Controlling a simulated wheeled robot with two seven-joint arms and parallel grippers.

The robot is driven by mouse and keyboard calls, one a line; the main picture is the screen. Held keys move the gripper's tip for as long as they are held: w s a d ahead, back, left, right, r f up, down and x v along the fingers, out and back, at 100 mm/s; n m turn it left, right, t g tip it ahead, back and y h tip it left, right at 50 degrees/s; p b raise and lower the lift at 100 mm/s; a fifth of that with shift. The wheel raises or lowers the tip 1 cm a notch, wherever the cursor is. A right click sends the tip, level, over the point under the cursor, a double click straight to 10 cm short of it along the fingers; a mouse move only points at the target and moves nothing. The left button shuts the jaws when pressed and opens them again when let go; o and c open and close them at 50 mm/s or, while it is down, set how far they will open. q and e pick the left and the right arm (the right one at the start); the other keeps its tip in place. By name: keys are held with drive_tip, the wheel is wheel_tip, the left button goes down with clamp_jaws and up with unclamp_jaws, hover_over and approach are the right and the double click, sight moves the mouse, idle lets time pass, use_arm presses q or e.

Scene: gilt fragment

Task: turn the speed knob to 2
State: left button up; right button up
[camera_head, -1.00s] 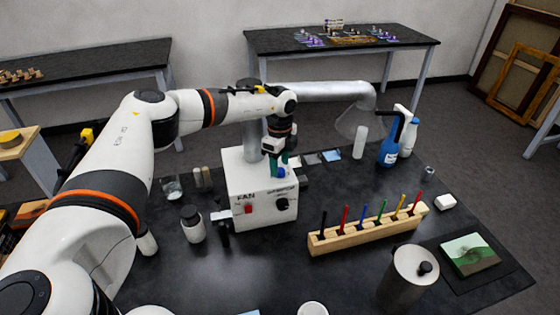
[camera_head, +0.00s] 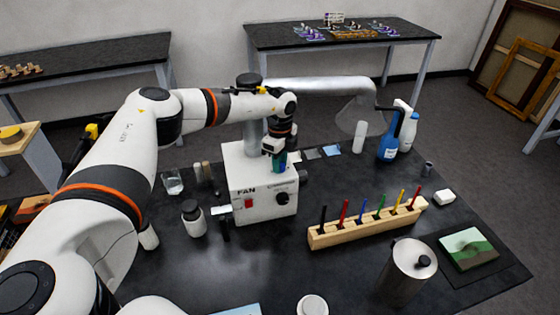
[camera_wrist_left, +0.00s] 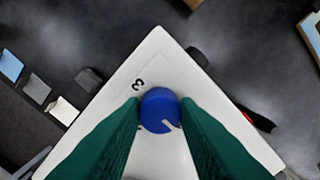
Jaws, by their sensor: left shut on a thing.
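A white pointer line on the knob points to the lower right in the left wrist view. A printed 3 shows just above and left of the knob; other numbers are hidden or too faint to read. My left gripper (camera_head: 280,166) reaches down over the box from above. Its green fingers are shut on the knob, one on each side. In the head view the fingers hide most of the knob. My right gripper is not in view.
The box front has a red switch (camera_head: 249,203) and a black dial (camera_head: 282,198). A duct pipe (camera_head: 320,87) rises behind. A metal canister (camera_head: 405,270) stands in front.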

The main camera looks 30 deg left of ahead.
use_arm(q)
drive_tip(key=m, duration=0.3)
drive_tip(key=shift+m, duration=0.4)
drive_tip(key=m+b, duration=0.1)
drive_tip(key=m, duration=0.3)
drive_tip(key=shift+m, duration=0.3)
drive_tip(key=m+b, duration=0.1)
drive_tip(key=m, duration=0.3)
drive_tip(key=shift+b, duration=0.35)
drive_tip(key=shift+w+r+m+b, duration=0.15)
drive_tip(key=shift+m+b, duration=0.5)
drive_tip(key=shift+m, duration=1.85)
drive_tip(key=o, duration=1)
